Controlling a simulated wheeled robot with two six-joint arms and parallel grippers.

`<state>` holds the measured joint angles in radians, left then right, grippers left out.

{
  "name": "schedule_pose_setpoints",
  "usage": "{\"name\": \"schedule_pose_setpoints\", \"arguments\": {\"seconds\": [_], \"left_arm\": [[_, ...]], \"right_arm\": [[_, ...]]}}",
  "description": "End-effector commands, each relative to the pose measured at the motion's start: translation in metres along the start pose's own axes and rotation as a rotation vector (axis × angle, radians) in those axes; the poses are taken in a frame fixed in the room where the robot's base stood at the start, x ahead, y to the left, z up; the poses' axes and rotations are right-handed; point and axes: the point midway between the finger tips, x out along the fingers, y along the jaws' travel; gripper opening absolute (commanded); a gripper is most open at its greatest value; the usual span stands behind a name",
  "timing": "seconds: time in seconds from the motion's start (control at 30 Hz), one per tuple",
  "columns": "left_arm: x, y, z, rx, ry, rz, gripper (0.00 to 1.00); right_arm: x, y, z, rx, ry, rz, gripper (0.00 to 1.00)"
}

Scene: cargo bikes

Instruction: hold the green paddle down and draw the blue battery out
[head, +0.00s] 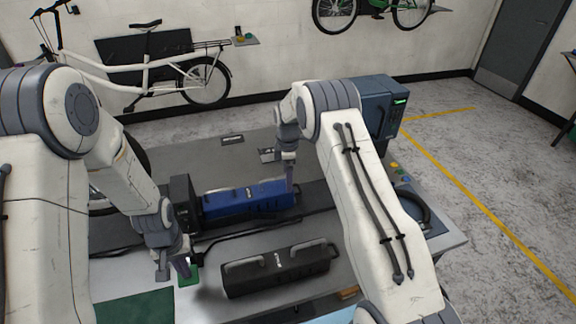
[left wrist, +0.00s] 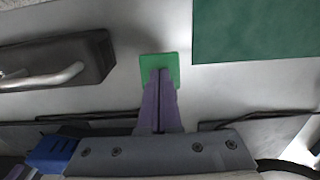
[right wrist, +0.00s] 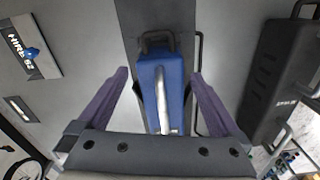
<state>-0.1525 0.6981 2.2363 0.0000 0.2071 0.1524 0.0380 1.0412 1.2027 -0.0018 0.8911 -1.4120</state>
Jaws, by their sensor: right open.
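The blue battery (head: 240,200) lies in a dark cradle on the bench, with a light grey handle along its top. My right gripper (head: 289,170) is above its right end. In the right wrist view the open fingers lie either side of the blue battery (right wrist: 174,75), apart from its handle (right wrist: 162,100). The green paddle (head: 190,279) is a small flat square nearer the front of the bench. My left gripper (head: 182,268) is at it, fingers together, tips over the edge of the green paddle (left wrist: 158,62). Whether they press on it I cannot tell.
A black battery (head: 277,270) with a grey handle lies in front of the blue one. A dark green mat (head: 135,308) is at the front left. A blue-grey box (head: 378,105) stands at the back right. A white cargo bike (head: 145,70) is by the wall.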

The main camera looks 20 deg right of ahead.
Motion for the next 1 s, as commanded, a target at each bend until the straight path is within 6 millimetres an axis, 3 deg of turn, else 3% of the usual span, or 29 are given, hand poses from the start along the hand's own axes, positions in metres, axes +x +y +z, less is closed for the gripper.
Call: {"name": "schedule_pose_setpoints", "arguments": {"seconds": [0.1,0.3,0.77,0.87,1.0], "left_arm": [[0.000,0.000,0.000,0.000,0.000,0.000,0.00],[0.000,0.000,0.000,0.000,0.000,0.000,0.00],[0.000,0.000,0.000,0.000,0.000,0.000,0.00],[0.000,0.000,0.000,0.000,0.000,0.000,0.00],[0.000,0.000,0.000,0.000,0.000,0.000,0.00]], "right_arm": [[0.025,-0.001,0.000,0.000,0.000,-0.003,1.00],[0.052,0.000,-0.001,0.000,0.000,0.000,1.00],[0.064,0.000,-0.001,0.000,0.000,0.001,1.00],[0.064,0.000,-0.001,0.000,0.000,0.001,0.66],[0.064,0.000,-0.001,0.000,0.000,0.001,0.12]]}}
